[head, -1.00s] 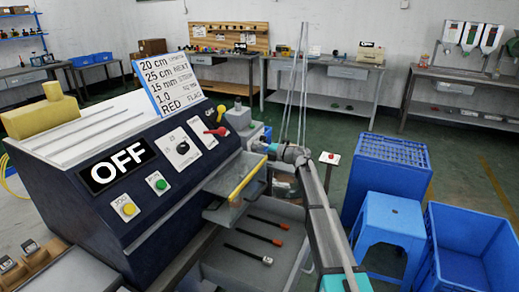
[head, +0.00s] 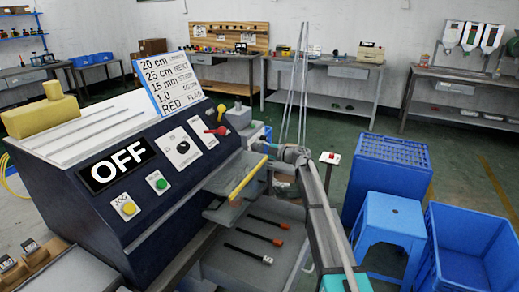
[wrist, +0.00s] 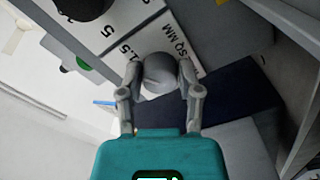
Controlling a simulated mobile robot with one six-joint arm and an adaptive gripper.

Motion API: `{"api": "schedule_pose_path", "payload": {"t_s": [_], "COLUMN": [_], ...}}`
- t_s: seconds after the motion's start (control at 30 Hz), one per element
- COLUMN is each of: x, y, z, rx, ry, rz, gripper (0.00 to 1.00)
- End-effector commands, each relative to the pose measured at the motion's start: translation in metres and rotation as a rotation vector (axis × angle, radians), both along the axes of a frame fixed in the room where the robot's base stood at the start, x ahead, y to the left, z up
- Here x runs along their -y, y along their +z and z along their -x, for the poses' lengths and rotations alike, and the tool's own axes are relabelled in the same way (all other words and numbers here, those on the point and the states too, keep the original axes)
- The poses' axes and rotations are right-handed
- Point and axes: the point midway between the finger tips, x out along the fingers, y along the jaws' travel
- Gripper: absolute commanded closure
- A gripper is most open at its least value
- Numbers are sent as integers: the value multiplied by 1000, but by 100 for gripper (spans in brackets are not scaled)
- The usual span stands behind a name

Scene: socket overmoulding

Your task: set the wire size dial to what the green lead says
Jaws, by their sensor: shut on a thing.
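In the wrist view, a round grey dial knob (wrist: 159,76) sits on a white plate marked "SQ MM", with "1.5" printed beside it. The two fingers of my gripper (wrist: 160,64) are closed on the knob from both sides. The knob's pointer and exact setting are unclear. In the head view, my arm reaches to the right end of the dark blue machine (head: 110,225), and the fingers cannot be made out. A sign (head: 168,82) on top reads 20 cm, 25 cm, 15 mm, 1.0 SQ MM and RED FLAG. I cannot identify a green lead.
A blue stool (head: 390,218) and crates stand right.

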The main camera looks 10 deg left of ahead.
Motion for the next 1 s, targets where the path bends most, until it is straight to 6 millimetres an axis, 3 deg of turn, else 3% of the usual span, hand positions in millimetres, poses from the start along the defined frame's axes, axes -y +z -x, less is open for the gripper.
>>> {"api": "schedule_pose_path", "payload": {"t_s": [0.33, 0.37, 0.53, 1.0], "x": [-4, -4, -3, 2], "y": [0, 0, 0, 0], "z": [3, 3, 2, 1], "rx": [-3, -3, -2, -2], "ry": [10, 10, 7, 1], "rz": [0, 1, 1, 0], "gripper": [100, 52, 21, 20]}}
